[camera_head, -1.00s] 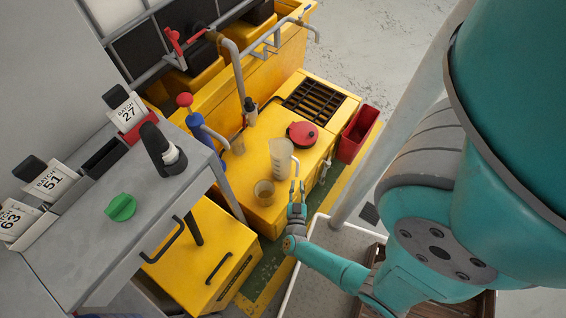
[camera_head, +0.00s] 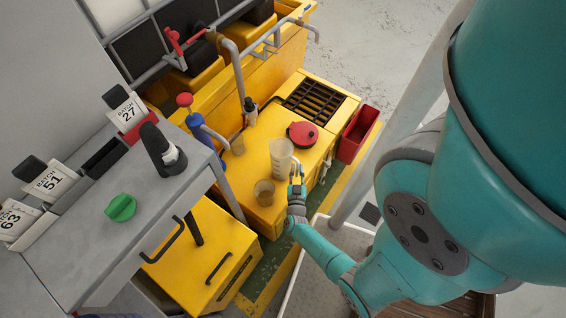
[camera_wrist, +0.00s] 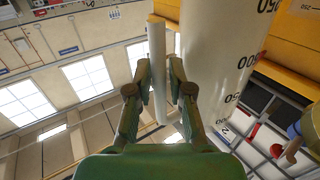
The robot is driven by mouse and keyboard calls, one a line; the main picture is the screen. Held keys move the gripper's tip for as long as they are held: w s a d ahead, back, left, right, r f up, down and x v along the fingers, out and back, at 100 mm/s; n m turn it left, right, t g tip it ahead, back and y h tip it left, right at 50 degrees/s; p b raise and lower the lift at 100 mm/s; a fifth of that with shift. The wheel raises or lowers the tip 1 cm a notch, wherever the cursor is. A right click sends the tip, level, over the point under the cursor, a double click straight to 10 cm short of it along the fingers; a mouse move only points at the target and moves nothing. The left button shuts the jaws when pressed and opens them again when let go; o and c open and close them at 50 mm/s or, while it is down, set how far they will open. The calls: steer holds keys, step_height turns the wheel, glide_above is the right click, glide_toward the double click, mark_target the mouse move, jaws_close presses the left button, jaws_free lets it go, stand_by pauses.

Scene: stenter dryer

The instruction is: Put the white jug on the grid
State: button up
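The white jug (camera_head: 280,160), translucent with graduation marks, stands upright on the yellow bench. In the wrist view its body (camera_wrist: 222,60) fills the upper middle, with its handle (camera_wrist: 158,75) on the left. My gripper (camera_head: 296,178) is at the jug's right front side. In the wrist view my gripper (camera_wrist: 159,68) is open, with a fingertip on each side of the handle and narrow gaps visible. The dark grid (camera_head: 312,103) is set into the bench top behind the jug, to its upper right. It looks empty.
A red-lidded round pot (camera_head: 302,134) stands between jug and grid. A small beaker (camera_head: 264,192) is in front of the jug; another cup (camera_head: 237,145) stands to its left. A red bin (camera_head: 358,135) hangs at the right. Grey pipes (camera_head: 236,65) rise behind.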

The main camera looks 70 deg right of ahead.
steer(key=shift+d, duration=0.2)
steer(key=shift+c, duration=0.2)
jaws_close()
steer(key=shift+r, duration=0.1)
